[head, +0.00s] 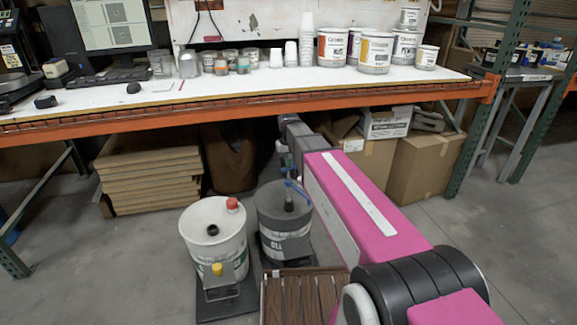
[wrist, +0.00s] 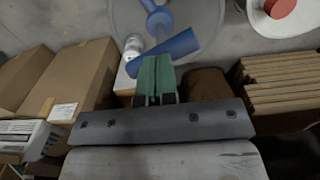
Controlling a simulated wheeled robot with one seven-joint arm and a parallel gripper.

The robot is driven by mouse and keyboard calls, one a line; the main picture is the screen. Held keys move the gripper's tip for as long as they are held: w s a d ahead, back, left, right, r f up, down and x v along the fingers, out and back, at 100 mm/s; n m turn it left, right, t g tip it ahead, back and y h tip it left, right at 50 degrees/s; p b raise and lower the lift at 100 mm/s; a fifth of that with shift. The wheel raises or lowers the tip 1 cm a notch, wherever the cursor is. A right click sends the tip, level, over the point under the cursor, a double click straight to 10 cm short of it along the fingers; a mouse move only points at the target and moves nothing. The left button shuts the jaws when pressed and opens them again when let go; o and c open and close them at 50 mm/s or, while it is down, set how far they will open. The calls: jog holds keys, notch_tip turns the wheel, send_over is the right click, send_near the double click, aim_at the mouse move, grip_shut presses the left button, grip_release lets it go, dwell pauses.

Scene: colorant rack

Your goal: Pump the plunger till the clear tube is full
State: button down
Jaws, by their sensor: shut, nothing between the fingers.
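A grey bucket (head: 284,220) stands on the floor, with a blue plunger handle (head: 294,188) rising from its lid. In the wrist view the blue handle (wrist: 165,45) lies just past my gripper (wrist: 154,72). The green fingers are shut with nothing between them. Their tips appear close to the lower blue bar; I cannot tell whether they touch it. A pale, clear-looking piece (wrist: 132,46) shows beside the handle, possibly the clear tube; its fill level cannot be read. My arm partly covers the grey bucket in the head view.
A white bucket (head: 213,238) with a red cap (head: 232,204) and yellow tap stands left of the grey one. A slatted wooden crate (head: 300,293) sits in front. The workbench (head: 240,95) runs behind, with stacked boards (head: 152,178) and cardboard boxes (head: 425,168) underneath.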

aim_at(289, 170)
jog(key=shift+f, duration=2.35)
jog(key=shift+r, duration=3.9)
jog(key=shift+f, duration=3.75)
jog(key=shift+r, duration=3.7)
notch_tip(289, 170, up, 6)
